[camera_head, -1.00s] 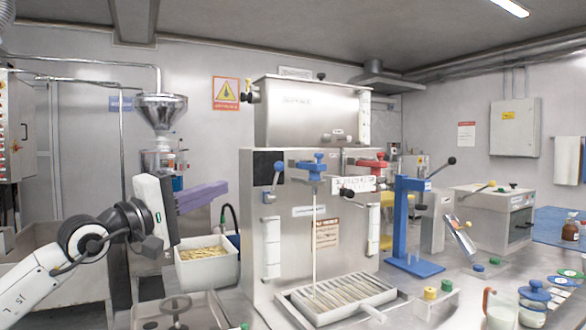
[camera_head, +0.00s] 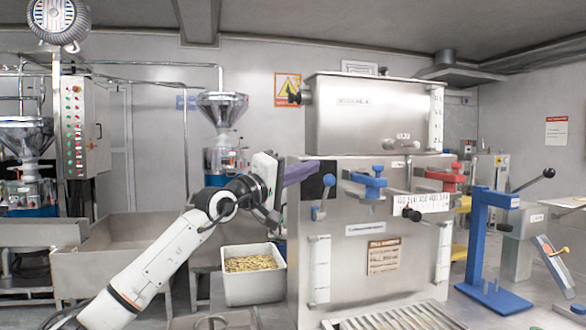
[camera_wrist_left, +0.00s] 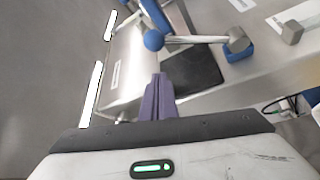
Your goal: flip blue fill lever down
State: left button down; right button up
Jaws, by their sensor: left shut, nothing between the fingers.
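The blue fill lever (camera_head: 321,204) is on the left of the steel machine's front, by a black panel. It points up, with its blue ball (camera_head: 328,180) above the pivot. My left gripper (camera_head: 305,170) has purple fingers, shut and empty, at the panel's upper left, to the left of the ball. In the left wrist view the shut fingers (camera_wrist_left: 158,90) point toward the machine, and a blue ball (camera_wrist_left: 153,40) shows just beyond their tips with a gap in the picture. Contact with the lever is not seen. My right gripper is not in view.
A blue clamp-like fitting (camera_head: 368,181) and a red one (camera_head: 445,176) are on the machine front, right of the lever. A white bin (camera_head: 253,288) of beans stands below my left arm. A blue press stand (camera_head: 483,230) is to the right.

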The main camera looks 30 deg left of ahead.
aim_at(328, 186)
pick_arm(q)
jog(key=s+d+f, duration=0.1)
jog(key=d, duration=0.1)
jog(key=shift+s+d+f, duration=0.35)
jog(key=shift+s+d, duration=0.05)
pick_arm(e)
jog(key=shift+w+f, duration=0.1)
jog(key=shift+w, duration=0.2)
